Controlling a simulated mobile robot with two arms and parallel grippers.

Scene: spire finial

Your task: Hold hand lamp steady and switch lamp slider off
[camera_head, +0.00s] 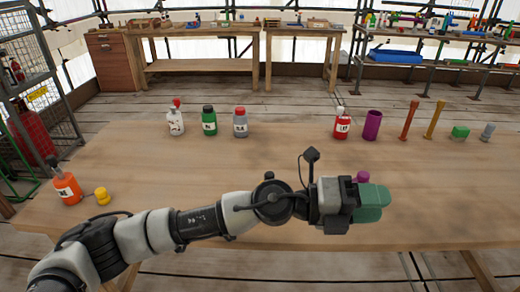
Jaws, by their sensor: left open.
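My left gripper (372,204) reaches in from the left over the table, its green fingers pointing right, and is open. A small magenta rounded thing (362,176) shows just beyond the gripper's top edge; the rest of it is hidden, and I cannot tell whether it is part of the hand lamp or whether the gripper touches it. No hand lamp or slider can be clearly made out. My right gripper is not in view.
An orange bottle (66,185) and yellow item (102,196) stand left. The middle is clear.

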